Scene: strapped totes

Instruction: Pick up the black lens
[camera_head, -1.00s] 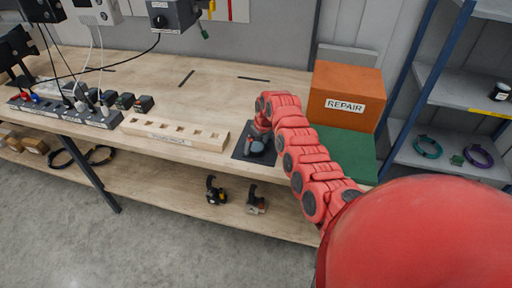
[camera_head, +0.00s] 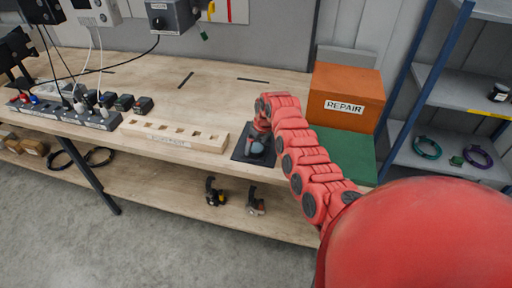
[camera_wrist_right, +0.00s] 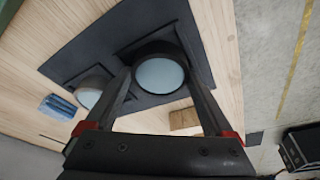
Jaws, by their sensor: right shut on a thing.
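The black lens (camera_wrist_right: 158,76) has a dark round rim and a pale glass face, and it sits between the fingers of my right gripper in the right wrist view. My right gripper (camera_head: 257,148) is shut on it, low over the dark mat (camera_head: 239,156) at the front of the workbench. The mat also shows in the right wrist view (camera_wrist_right: 95,45). A second round piece with a pale face (camera_wrist_right: 89,97) lies just left of the fingers. I cannot tell whether the held lens still touches the mat. My left gripper is not in view.
A wooden block with holes (camera_head: 175,135) lies left of the mat. Power strips (camera_head: 95,119) are at the left. The bench top (camera_head: 225,90) behind is mostly clear.

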